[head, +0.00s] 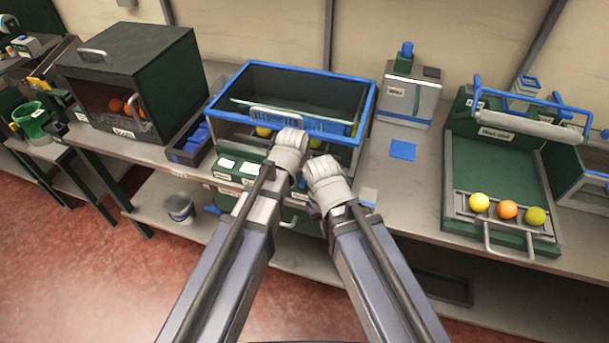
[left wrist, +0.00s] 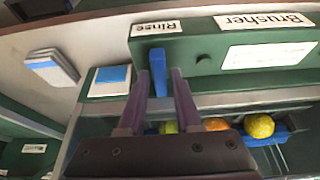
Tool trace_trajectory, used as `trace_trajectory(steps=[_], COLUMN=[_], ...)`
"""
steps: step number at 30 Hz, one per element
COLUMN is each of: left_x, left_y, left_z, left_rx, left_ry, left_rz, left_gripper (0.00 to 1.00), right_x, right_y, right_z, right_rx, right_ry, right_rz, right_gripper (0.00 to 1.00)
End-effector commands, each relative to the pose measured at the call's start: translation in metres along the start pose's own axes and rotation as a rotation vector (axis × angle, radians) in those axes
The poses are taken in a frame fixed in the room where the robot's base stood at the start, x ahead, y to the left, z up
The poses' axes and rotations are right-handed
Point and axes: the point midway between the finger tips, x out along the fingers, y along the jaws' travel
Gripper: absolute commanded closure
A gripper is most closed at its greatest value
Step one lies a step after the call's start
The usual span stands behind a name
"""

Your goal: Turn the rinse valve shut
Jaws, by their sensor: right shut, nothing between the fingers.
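In the left wrist view, which is upside down, the rinse valve (left wrist: 158,62) is a blue lever below the white "Rinse" label (left wrist: 155,28) on a green panel. The two fingers of my left gripper (left wrist: 161,74) are apart, one on each side of the lever. I cannot tell whether they touch it. In the head view, my left gripper (head: 291,143) and my right gripper (head: 322,172) are close together at the front of the blue-rimmed washing machine (head: 364,104). They hide the valve there. My right gripper is shut and empty.
A grading tray (head: 455,205) with yellow, orange and green fruit stands at the right. A dark box (head: 130,55) stands at the left. A blue square (head: 402,150) lies on the bench.

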Motion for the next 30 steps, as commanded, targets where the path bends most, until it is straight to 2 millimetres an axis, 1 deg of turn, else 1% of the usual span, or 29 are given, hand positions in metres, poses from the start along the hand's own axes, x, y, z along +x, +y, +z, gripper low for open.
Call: trace_trajectory(steps=[1,8,23,30], left_x=[0.0000,0.0000,0.0001,0.0001], left_y=[0.0000,0.0000,-0.0002,-0.0013], left_z=[0.0001,0.0001,0.0001,-0.0001], left_rx=[0.000,0.000,0.009,0.099], left_ry=[0.000,0.000,0.000,0.000], left_rz=[0.000,0.000,0.004,0.043], left_gripper=[0.74,0.99,1.00,1.00], right_x=[0.0000,0.0001,0.0001,0.0001], right_y=[0.0000,0.0000,0.0000,0.0000], right_z=[0.0000,0.0000,0.0000,0.0000], right_rx=[0.000,0.000,0.000,0.000], right_ry=[0.000,0.000,0.000,0.000], right_rz=[0.000,0.000,0.000,0.000], right_gripper=[1.00,1.00,1.00,1.00])
